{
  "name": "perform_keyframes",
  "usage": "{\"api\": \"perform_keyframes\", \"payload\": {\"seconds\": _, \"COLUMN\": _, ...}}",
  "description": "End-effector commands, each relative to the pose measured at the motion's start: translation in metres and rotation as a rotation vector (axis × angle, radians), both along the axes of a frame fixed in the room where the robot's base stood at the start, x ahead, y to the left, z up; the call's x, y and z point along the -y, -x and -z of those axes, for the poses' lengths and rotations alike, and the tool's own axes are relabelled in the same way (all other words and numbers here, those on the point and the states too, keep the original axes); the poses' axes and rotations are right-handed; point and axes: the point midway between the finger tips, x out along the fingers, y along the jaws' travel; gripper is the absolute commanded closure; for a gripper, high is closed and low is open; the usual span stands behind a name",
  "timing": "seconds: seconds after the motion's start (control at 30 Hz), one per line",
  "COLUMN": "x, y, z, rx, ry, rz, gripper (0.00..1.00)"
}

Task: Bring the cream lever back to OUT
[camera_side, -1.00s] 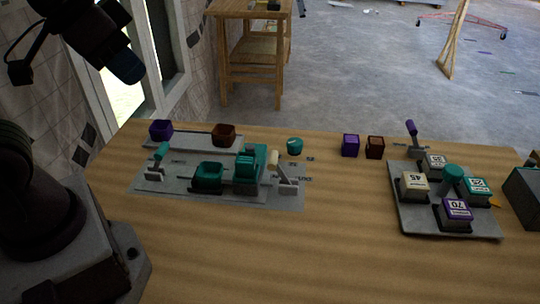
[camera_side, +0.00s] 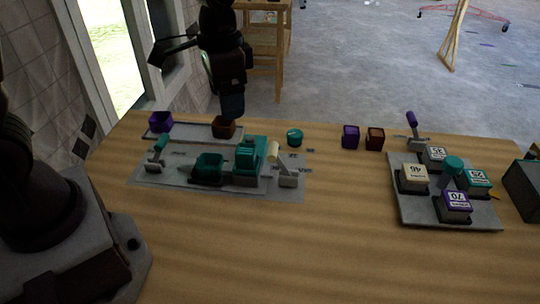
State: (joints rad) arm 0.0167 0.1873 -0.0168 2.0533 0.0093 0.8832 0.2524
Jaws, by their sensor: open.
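The cream lever (camera_side: 274,153) stands on a grey bracket (camera_side: 288,179) at the right end of the left grey panel (camera_side: 215,188). It leans to the left, towards the teal block (camera_side: 249,160). The small printed labels near it are too small to read. My gripper (camera_side: 231,116) is at the end of my dark arm, above the back of the panel near the brown cup (camera_side: 224,127). It is left of and behind the cream lever and apart from it. Its fingers are too dark to make out, and nothing shows held in it.
A teal lever (camera_side: 158,150), a teal tray (camera_side: 208,168) and a purple cup (camera_side: 160,121) share the left panel. A teal cylinder (camera_side: 295,138), purple box (camera_side: 351,137) and brown box (camera_side: 375,139) stand behind. The right panel (camera_side: 444,208) holds numbered blocks and a purple lever (camera_side: 412,123).

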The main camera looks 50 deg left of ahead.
Motion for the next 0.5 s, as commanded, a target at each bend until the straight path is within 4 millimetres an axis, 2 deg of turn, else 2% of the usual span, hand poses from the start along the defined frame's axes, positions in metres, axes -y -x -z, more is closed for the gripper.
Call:
{"api": "perform_keyframes", "payload": {"seconds": 0.03, "x": 0.002, "y": -0.014, "z": 0.017, "rx": -0.033, "ry": 0.000, "rz": 0.048, "gripper": 0.23}}
{"api": "perform_keyframes", "payload": {"seconds": 0.1, "x": 0.003, "y": -0.032, "z": 0.037, "rx": -0.058, "ry": 0.001, "rz": 0.122, "gripper": 0.23}}
{"api": "perform_keyframes", "payload": {"seconds": 0.23, "x": 0.006, "y": -0.061, "z": 0.065, "rx": -0.077, "ry": 0.007, "rz": 0.259, "gripper": 0.23}}
{"api": "perform_keyframes", "payload": {"seconds": 0.3, "x": 0.007, "y": -0.077, "z": 0.071, "rx": -0.064, "ry": 0.007, "rz": 0.341, "gripper": 0.23}}
{"api": "perform_keyframes", "payload": {"seconds": 0.37, "x": 0.008, "y": -0.089, "z": 0.063, "rx": -0.027, "ry": 0.002, "rz": 0.408, "gripper": 0.23}}
{"api": "perform_keyframes", "payload": {"seconds": 0.5, "x": 0.008, "y": -0.091, "z": 0.063, "rx": -0.019, "ry": -0.001, "rz": 0.488, "gripper": 0.23}}
